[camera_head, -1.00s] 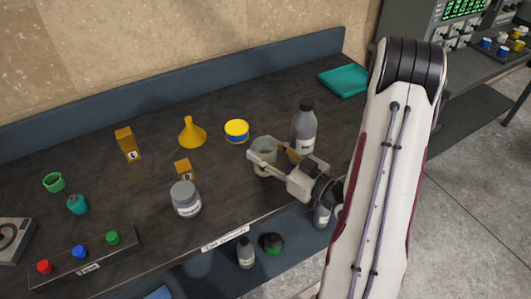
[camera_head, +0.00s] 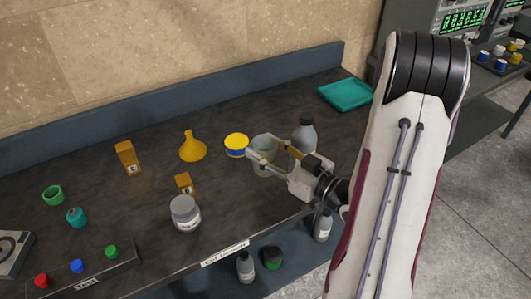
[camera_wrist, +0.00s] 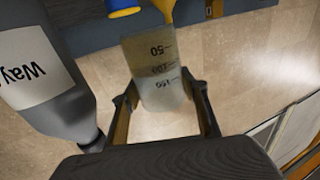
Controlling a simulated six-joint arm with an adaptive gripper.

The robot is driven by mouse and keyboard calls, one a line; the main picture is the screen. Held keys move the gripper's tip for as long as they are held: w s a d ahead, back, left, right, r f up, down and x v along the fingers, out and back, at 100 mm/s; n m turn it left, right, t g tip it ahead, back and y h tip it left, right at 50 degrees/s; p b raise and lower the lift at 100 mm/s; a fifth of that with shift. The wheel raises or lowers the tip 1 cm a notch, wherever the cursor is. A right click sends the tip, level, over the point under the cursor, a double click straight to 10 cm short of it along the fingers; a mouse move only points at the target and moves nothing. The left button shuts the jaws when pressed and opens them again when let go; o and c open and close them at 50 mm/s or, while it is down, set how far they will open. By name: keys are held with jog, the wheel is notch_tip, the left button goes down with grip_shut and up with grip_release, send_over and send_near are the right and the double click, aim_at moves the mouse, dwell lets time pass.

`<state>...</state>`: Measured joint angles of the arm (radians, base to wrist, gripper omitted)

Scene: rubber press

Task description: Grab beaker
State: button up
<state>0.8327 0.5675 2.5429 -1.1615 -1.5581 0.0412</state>
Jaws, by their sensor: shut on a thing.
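The beaker (camera_head: 264,145) is a clear, greyish vessel. The gripper also shows in the wrist view (camera_wrist: 160,102), with one finger on each side of the beaker. The fingers hide part of the beaker, and whether its base touches the bench is hard to tell.
A grey bottle (camera_head: 305,135) stands close behind my gripper. A yellow-and-blue tin (camera_head: 237,145) is just left of the beaker. A yellow funnel (camera_head: 192,148), a grey jar (camera_head: 185,213) and small orange boxes (camera_head: 125,157) stand further left. A teal tray (camera_head: 345,94) lies at the back right.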

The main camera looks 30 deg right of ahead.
jog(key=shift+r, duration=0.95)
jog(key=shift+r, duration=0.15)
